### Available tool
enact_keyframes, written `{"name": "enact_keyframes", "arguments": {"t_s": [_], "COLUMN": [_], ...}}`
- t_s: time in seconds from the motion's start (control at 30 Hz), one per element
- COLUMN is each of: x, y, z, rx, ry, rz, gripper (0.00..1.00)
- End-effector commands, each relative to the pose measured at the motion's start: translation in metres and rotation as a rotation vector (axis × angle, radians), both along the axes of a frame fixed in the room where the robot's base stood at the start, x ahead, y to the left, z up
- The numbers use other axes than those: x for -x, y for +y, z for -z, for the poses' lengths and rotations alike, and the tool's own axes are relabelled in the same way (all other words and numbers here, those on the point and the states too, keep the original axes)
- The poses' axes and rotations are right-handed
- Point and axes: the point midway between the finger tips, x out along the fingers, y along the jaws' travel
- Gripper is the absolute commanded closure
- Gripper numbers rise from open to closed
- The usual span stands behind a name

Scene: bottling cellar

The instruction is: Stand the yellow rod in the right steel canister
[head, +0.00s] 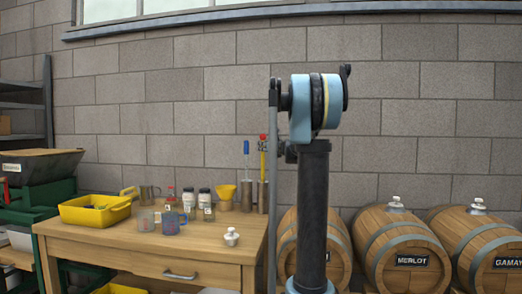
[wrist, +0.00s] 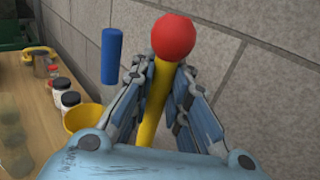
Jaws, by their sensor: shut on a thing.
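The yellow rod (head: 263,163) has a red ball at its top and is upright in the head view. Its lower end meets the mouth of the right steel canister (head: 263,197); I cannot tell how deep it sits. In the wrist view my gripper (wrist: 160,80) is shut on the yellow rod (wrist: 157,95) just below the red ball (wrist: 173,36). The left steel canister (head: 246,196) stands beside the right one, with a blue-handled rod (head: 246,150) in it. The blue handle (wrist: 111,56) also shows left of my gripper. The canisters are hidden in the wrist view.
A yellow funnel (head: 227,190), jars (head: 204,196), mugs (head: 170,222) and a yellow bin (head: 95,209) stand on the wooden table (head: 130,245). A white stopper (head: 231,237) is near its front. The block wall is close behind; barrels (head: 402,250) stand right.

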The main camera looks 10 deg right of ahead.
Motion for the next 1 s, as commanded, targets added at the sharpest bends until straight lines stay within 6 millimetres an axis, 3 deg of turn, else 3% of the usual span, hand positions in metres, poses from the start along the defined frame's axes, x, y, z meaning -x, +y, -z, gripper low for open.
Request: {"name": "enact_keyframes", "arguments": {"t_s": [0.1, 0.13, 0.2, 0.63, 1.0], "x": [0.000, 0.000, 0.000, 0.004, 0.058], "y": [0.001, 0.001, 0.001, -0.001, -0.028], "z": [0.002, 0.001, 0.001, -0.001, 0.000], "rx": [0.000, 0.000, 0.000, 0.000, 0.000], "ry": [0.000, 0.000, 0.000, 0.000, 0.000], "rz": [-0.001, -0.001, -0.001, 0.000, 0.001], "gripper": [1.00, 0.78, 0.65, 0.65, 0.65]}}
